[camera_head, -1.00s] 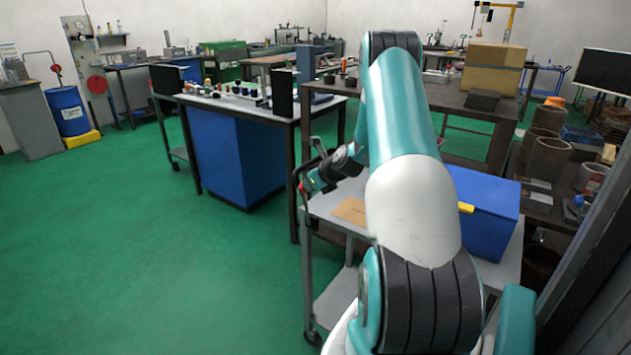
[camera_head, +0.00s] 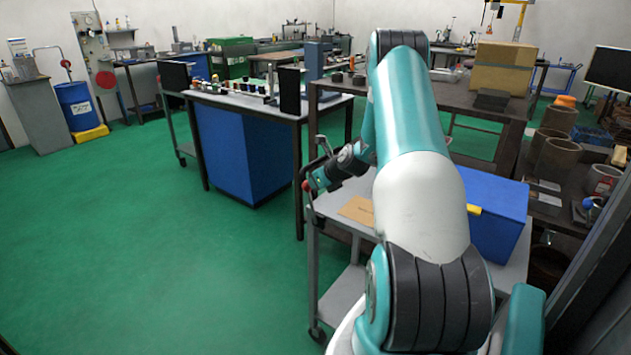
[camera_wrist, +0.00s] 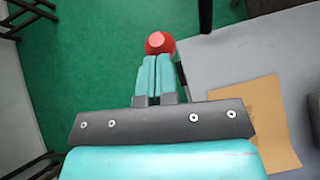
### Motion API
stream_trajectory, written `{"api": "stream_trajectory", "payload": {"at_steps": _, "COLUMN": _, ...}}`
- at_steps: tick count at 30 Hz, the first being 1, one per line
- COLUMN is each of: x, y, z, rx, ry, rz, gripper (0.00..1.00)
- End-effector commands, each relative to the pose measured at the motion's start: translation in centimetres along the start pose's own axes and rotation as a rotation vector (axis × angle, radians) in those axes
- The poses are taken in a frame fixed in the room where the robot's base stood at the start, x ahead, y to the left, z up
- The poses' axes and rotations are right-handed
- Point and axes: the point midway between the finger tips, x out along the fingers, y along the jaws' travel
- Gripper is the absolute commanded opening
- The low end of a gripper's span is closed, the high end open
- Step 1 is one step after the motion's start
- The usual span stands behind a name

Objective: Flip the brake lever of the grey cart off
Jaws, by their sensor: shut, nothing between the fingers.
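The red knob (camera_wrist: 160,43) also shows in the wrist view, just beyond the fingertips, with a little of a dark stem beside the fingers. My gripper (camera_head: 313,183) is shut and empty, its teal fingertips (camera_wrist: 156,58) right at the knob. I cannot tell whether they touch it. Most of the lever's stem is hidden.
On the cart lie a brown cardboard sheet (camera_head: 358,210) and a blue bin (camera_head: 497,222). A dark workbench (camera_head: 420,98) stands behind the cart. A bench with a blue cabinet (camera_head: 245,155) is to the left. The green floor (camera_head: 150,250) at left is open.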

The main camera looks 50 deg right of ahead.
Motion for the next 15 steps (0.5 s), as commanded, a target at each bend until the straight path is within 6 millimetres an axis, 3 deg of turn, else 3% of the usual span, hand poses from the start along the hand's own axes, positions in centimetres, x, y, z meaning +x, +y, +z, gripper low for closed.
{"api": "stream_trajectory", "payload": {"at_steps": 5, "x": -2.7, "y": 0.6, "z": -0.1, "rx": -0.002, "ry": 0.000, "rz": 0.003, "gripper": 0.00}}
{"api": "stream_trajectory", "payload": {"at_steps": 15, "x": -9.4, "y": 0.6, "z": 2.2, "rx": -0.002, "ry": -0.002, "rz": -0.003, "gripper": 0.00}}
